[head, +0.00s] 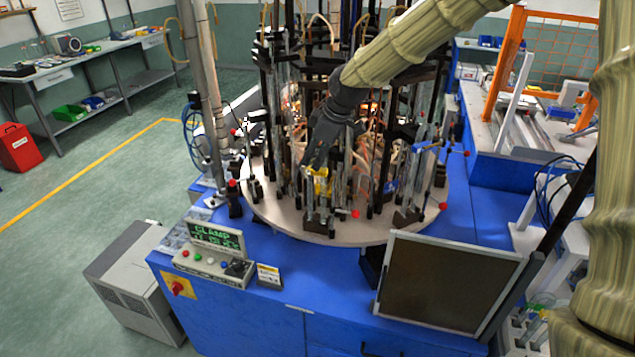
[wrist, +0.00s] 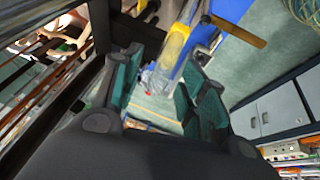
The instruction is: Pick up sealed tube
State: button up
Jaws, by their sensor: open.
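My gripper (head: 318,160) is over the front of the round machine plate (head: 290,226), pointing down and a little left. In the wrist view its two fingers (wrist: 158,78) are apart. A clear, glassy upright piece with a yellow part (wrist: 174,45) shows beyond and between the fingertips; it may be the sealed tube in its holder. A yellow part (head: 320,184) also shows just below my gripper in the head view. I cannot tell whether the fingers touch the glass. The tube's full outline and its sealed end are not clear.
Clamps with red knobs (head: 356,214) and dark posts crowd the plate around my gripper. A control box (head: 215,248) with a lit display reading CLAMP and a dark framed panel (head: 446,281) stand in front. A rack with glassware (head: 530,330) is at lower right.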

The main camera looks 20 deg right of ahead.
jog(key=shift+w+f, duration=0.1)
jog(key=shift+c, duration=1)
jog(key=c, duration=0.7)
grip_shut()
